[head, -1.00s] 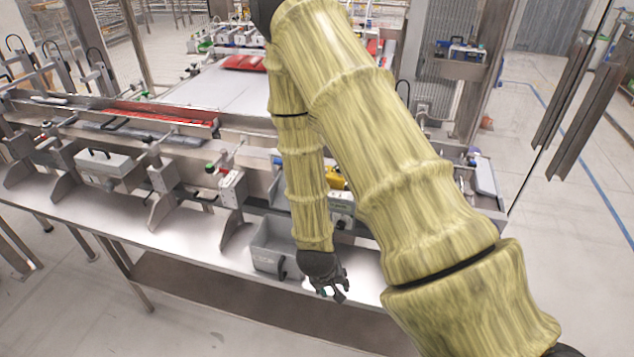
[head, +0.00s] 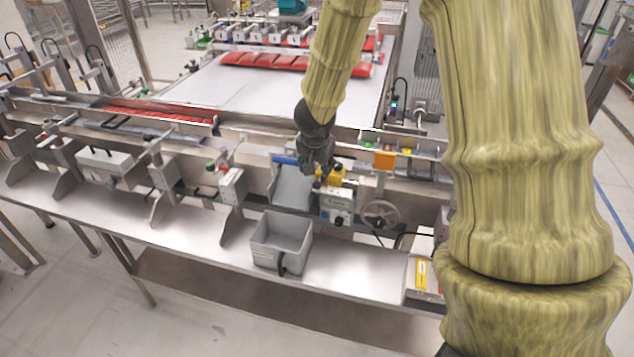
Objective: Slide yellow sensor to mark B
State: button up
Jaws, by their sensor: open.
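A yellow sensor (head: 337,174) sits on the machine's front rail, right of the picture's centre. My gripper (head: 317,175) points down at its left side, very close to it, and hides part of it. I cannot tell whether they touch. The gripper is open, and I see nothing held in it. No mark B can be read at this size.
An orange block (head: 384,160) stands on the rail to the right. A grey control box (head: 337,205) and a handwheel (head: 380,214) are below. An empty-looking grey bin (head: 281,242) stands on the steel shelf (head: 340,278). Red packs (head: 265,61) lie on the white belt behind.

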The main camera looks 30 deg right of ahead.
aim_at(317, 183)
jog(key=b+x, duration=0.4)
jog(key=x, duration=0.6)
jog(key=shift+w+f+b, duration=0.1)
jog(key=shift+f+b, duration=0.15)
jog(key=shift+b, duration=0.1)
jog(key=shift+c, duration=0.2)
grip_shut()
